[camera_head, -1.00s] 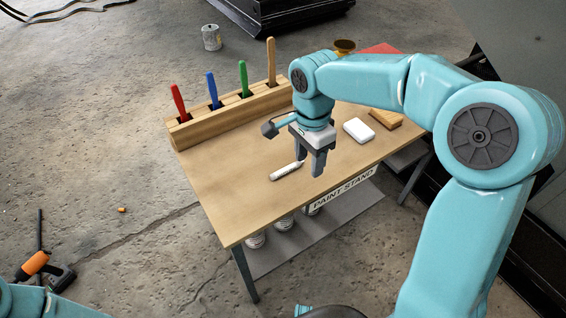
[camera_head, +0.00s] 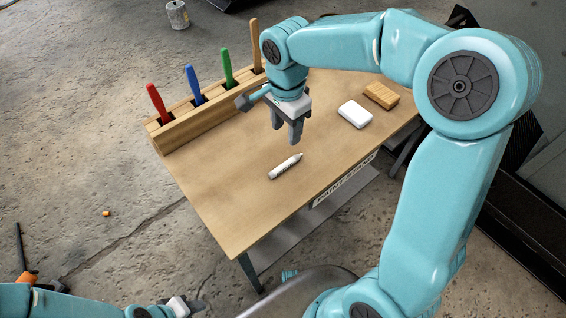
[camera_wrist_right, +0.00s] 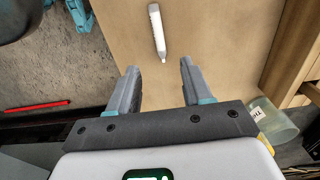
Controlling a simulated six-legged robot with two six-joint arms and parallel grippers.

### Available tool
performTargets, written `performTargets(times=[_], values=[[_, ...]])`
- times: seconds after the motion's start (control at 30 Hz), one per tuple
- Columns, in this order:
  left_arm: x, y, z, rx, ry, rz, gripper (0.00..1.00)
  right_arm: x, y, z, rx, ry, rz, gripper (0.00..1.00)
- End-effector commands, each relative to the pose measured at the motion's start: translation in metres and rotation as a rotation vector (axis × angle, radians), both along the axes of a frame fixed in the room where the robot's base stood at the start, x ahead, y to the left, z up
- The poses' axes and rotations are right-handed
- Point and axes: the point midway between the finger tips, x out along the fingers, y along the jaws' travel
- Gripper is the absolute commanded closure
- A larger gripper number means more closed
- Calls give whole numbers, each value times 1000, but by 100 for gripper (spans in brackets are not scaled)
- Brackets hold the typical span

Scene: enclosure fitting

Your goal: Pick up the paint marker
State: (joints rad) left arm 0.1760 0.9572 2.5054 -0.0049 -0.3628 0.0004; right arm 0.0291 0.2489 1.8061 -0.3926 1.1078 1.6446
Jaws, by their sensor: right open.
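The white paint marker (camera_head: 285,167) lies on the wooden tabletop (camera_head: 235,215), tilted up to the right. It also shows in the right wrist view (camera_wrist_right: 157,30), beyond the fingertips and roughly in line with the gap between them. My right gripper (camera_head: 286,134) is open and empty, pointing down over the table. In the head view it appears just behind the marker, apart from it. In the right wrist view its two fingers (camera_wrist_right: 159,68) are spread with nothing between them. My left gripper (camera_head: 180,305) is only partly seen at the bottom edge; its fingers are unclear.
A wooden rack (camera_head: 195,122) with red, blue, green and wooden handles stands along the table's left back edge. A white block (camera_head: 355,114) and a wooden-backed brush (camera_head: 381,96) lie to the right. The tabletop around the marker is clear.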

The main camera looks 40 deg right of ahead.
Motion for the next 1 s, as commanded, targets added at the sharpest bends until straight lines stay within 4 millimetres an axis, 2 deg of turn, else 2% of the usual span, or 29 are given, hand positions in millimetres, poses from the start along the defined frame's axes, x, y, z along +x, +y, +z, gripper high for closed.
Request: performTargets(times=[0.03,0.1,0.3,0.47,0.7,0.8,1.0], values=[[0,0,-5,0,0,0,57,-2,0,-16,-1,7,0,50],[0,0,-7,0,0,0,57,-3,0,-33,0,6,1,50],[0,0,-12,0,0,0,57,-3,-1,-68,0,3,1,50],[0,0,-13,0,0,0,57,-1,-1,-78,0,1,0,50],[0,0,-17,0,0,0,57,-2,-2,-116,0,4,0,50],[0,0,-18,0,-1,0,57,0,-2,-126,0,3,1,50],[0,0,-18,0,-1,0,57,0,-2,-128,0,0,0,50]])
